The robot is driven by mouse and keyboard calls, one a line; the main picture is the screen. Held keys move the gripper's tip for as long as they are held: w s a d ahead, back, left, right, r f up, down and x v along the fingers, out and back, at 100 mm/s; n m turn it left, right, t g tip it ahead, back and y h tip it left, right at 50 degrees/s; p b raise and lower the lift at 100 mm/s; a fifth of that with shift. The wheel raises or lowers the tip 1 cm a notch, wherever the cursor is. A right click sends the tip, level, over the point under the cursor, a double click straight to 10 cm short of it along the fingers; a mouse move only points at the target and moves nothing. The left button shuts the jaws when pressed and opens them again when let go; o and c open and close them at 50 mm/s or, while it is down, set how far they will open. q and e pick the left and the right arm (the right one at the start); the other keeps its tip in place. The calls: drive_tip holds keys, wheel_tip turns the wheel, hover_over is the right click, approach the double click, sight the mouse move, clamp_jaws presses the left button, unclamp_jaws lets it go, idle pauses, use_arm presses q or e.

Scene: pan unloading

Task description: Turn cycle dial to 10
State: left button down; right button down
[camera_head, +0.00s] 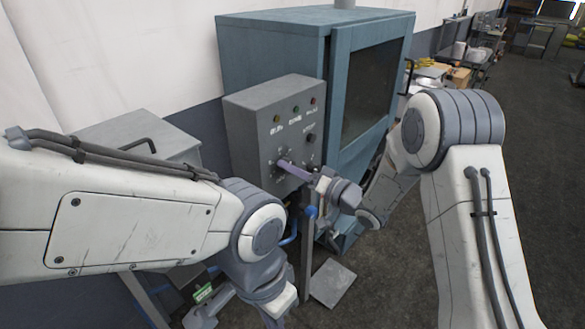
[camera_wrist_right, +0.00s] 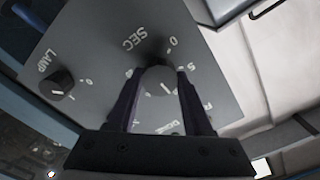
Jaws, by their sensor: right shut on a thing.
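The grey control box (camera_head: 255,135) carries the dial, which is mostly hidden by my right gripper in the head view. In the right wrist view the cycle dial (camera_wrist_right: 160,82) is a round grey knob on the panel, under the letters SEC. Marks 0 and 5 are readable beside it; other marks are partly covered. I cannot read its setting surely. My right gripper (camera_head: 284,166) is shut on the dial, with a dark finger on each side of it. My left arm hangs low in front; whether its gripper is open or shut does not show.
A second knob marked LAMP (camera_wrist_right: 62,83) sits beside the dial. Indicator lights (camera_head: 295,109) and a black knob (camera_head: 311,138) are higher on the box. A teal cabinet (camera_head: 275,45) with a dark window stands behind. Open floor (camera_head: 545,180) lies at the right.

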idle(0.4)
drive_tip(key=shift+c, duration=1.5)
unclamp_jaws()
drive_tip(key=shift+d, duration=0.1)
drive_tip(key=b+v, duration=0.3)
drive_tip(key=v, duration=0.7)
drive_tip(key=shift+d, duration=0.15)
drive_tip(key=shift+s, duration=0.1)
